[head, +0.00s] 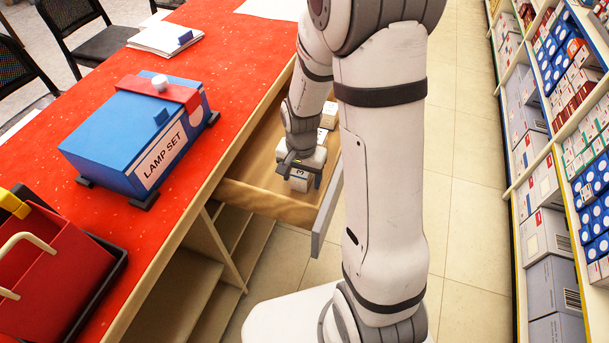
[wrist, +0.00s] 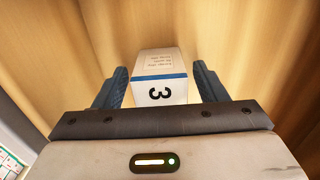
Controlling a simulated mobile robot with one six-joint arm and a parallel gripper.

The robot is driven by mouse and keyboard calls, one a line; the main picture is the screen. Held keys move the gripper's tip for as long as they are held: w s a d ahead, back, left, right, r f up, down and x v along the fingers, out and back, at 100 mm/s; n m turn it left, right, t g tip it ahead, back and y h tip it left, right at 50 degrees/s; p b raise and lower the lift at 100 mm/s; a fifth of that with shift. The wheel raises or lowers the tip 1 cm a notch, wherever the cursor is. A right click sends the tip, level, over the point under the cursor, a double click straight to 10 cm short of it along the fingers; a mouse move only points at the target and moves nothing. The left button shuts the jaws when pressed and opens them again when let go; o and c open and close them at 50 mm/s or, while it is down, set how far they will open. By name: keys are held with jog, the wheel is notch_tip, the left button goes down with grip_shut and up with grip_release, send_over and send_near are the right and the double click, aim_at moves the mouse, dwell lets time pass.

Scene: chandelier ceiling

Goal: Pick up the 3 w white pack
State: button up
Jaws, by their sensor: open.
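My gripper (wrist: 160,88) is open, with one blue-grey finger on each side of the pack and a visible gap at both sides. In the head view the pack (head: 299,182) is partly hidden under my gripper (head: 300,170). The lower ends of the fingers are hard to make out there.
Another white pack (head: 328,115) lies farther back in the drawer. The drawer's grey front (head: 328,215) and wooden walls surround my gripper. A blue lamp set box (head: 135,140) and a red box (head: 50,265) stand on the red counter. Stocked shelves (head: 545,180) line the right.

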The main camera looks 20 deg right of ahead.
jog(key=shift+c, duration=0.5)
jog(key=c, duration=1)
jog(key=shift+o, duration=0.2)
